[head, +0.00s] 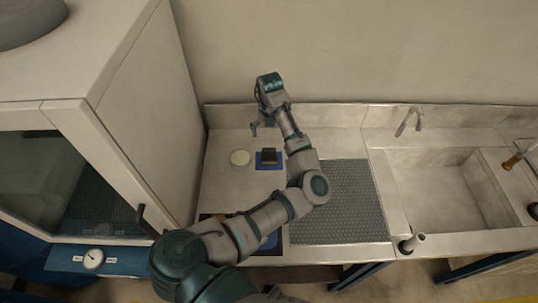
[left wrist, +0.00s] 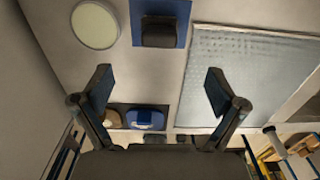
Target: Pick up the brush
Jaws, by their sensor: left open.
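No object can be identified for certain as the brush. A dark block (head: 268,155) sits on a small blue mat (head: 259,165) on the counter; the block also shows in the left wrist view (left wrist: 161,33). An item with a brown handle (head: 512,161) lies right of the sink, too small to make out fully. My left gripper (head: 262,126) is above the back of the counter, near the dark block. In the left wrist view its fingers (left wrist: 158,88) are spread with nothing between them. My right gripper is not in view.
A round pale dish (head: 239,157) is left of the mat. A grey textured panel (head: 345,200) lies right of my arm. A sink (head: 440,190) with a tap (head: 408,120) is farther right. A large cabinet (head: 150,110) stands left. A blue item (left wrist: 146,118) shows between my fingers' bases.

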